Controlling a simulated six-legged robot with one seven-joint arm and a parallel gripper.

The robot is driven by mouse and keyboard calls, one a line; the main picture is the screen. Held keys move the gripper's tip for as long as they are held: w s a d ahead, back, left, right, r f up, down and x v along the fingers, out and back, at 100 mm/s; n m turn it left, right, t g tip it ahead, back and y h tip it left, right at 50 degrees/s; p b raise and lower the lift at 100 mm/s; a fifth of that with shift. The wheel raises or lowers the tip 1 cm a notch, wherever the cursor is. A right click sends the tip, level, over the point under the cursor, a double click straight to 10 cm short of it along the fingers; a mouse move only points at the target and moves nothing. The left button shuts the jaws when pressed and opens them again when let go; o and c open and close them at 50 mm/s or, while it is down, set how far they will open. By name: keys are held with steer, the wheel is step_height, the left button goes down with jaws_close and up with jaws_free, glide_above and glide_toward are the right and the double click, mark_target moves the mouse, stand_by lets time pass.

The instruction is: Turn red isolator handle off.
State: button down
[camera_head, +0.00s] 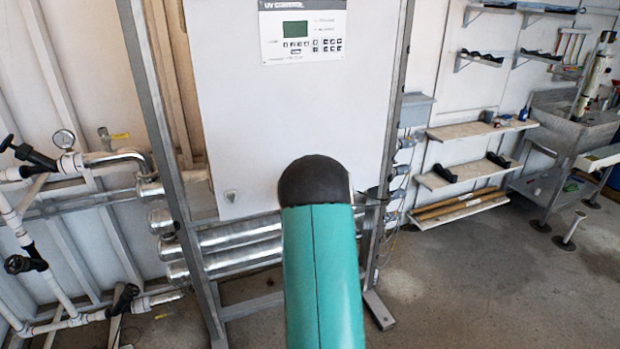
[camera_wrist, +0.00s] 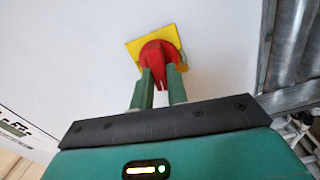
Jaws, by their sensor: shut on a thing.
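The red isolator handle (camera_wrist: 158,54) sits on a yellow square plate (camera_wrist: 170,35) on the white cabinet side in the wrist view. My gripper (camera_wrist: 160,76) has its two green fingers on either side of the handle's lower part and is shut on it. The handle's grip points down toward my gripper in this view. In the head view the white UV control cabinet (camera_head: 230,110) stands in a metal frame. My teal arm hides part of it, and the handle and my gripper do not show there.
Steel reactor tubes (camera_head: 240,235) run below the cabinet. White pipes with black valves (camera_head: 30,155) stand at the left. Shelves (camera_head: 470,130) and a steel sink (camera_head: 580,115) line the right wall. The floor (camera_head: 480,280) at the right front is clear.

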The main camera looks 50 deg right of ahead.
steer(key=shift+s+n, duration=0.1)
steer(key=shift+n, duration=0.7)
steer(key=shift+d, duration=0.1)
steer(key=c, duration=1.4)
jaws_free()
steer(key=shift+f, duration=0.15)
